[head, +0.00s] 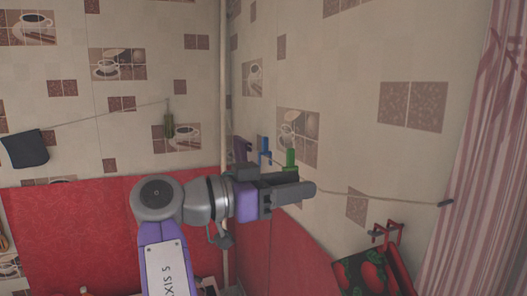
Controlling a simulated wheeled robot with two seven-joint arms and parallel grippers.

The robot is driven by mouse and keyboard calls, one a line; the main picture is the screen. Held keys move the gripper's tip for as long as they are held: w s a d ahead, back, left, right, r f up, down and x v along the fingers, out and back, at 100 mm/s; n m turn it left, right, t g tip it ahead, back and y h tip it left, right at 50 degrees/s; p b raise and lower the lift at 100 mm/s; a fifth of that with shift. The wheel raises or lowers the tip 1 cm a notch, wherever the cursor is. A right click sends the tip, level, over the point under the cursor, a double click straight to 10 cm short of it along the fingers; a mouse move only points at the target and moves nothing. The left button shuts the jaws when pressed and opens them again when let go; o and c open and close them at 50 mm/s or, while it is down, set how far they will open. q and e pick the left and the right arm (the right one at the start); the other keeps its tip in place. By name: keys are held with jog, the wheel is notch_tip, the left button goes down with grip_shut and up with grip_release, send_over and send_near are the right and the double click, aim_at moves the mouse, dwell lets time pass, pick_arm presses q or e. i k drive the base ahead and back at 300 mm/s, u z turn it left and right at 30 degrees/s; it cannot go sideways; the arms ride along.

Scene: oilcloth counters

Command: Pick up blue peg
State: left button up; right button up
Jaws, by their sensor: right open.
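The blue peg (264,146) is small and sits at the string on the right-hand wall, near the corner. A green peg (290,158) is just to its right and a purple one (241,147) just to its left. My right gripper (290,187) is open, with its fingers pointing right. My left gripper is not in view.
A string (370,197) runs along the right wall to a dark end piece by the striped curtain (491,150). A red peg-like thing (387,232) stands above a dark-and-red patterned item (365,275). A dark cloth (25,149) and an olive item (168,125) hang on the left.

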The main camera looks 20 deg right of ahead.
aim_at(265, 140)
jog(key=i, duration=1)
